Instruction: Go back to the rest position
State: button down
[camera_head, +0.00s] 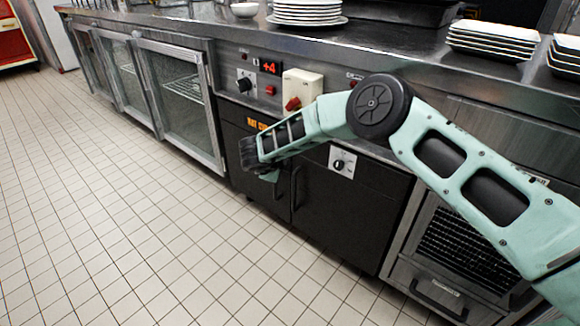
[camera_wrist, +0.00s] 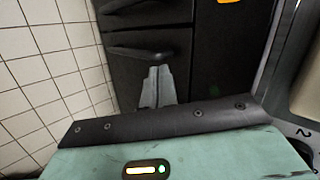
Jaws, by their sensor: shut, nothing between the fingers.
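My gripper (camera_head: 262,172) is at the end of my pale green arm, which reaches in from the right in the head view. It hangs in front of the dark lower cabinet (camera_head: 345,205), above the tiled floor. In the wrist view my grey fingers (camera_wrist: 157,88) are together with nothing between them. They point towards the black cabinet front with its handles (camera_wrist: 140,50). In this view I cannot tell the exact gap between the fingertips and the cabinet.
A steel counter (camera_head: 395,42) runs along the back, with stacked plates (camera_head: 307,12) and stacked trays (camera_head: 492,38) on it. Glass-door units (camera_head: 178,92) stand left of the cabinet. A white box with a red knob (camera_head: 302,88) juts from the panel. The tiled floor (camera_head: 110,210) is clear.

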jog(key=s+a+r+n+t+y, duration=0.3)
jog(key=a+r+n+y, duration=0.25)
jog(key=a+r, duration=0.65)
jog(key=s+a+r+n+g+y, duration=0.2)
jog(key=s+a+r+n+y, duration=0.25)
jog(key=s+r+n, duration=0.6)
jog(key=s+d+r+n+g+y, duration=0.1)
jog(key=s+d+n+g, duration=0.3)
jog(key=s, duration=0.6)
jog(key=s+d+r+n+g, duration=0.2)
jog(key=s+d+n, duration=0.3)
jog(key=s, duration=0.5)
jog(key=s+d+f+n+g+h, duration=0.3)
jog(key=s+d+n+h, duration=0.35)
jog(key=s+d, duration=1.05)
notch_tip(320, 180, up, 25)
jog(key=w+p, duration=0.1)
jog(key=p, duration=2.4)
jog(key=shift+a+y+p, duration=0.15)
jog(key=shift+y+p, duration=0.2)
jog(key=shift+y, duration=0.1)
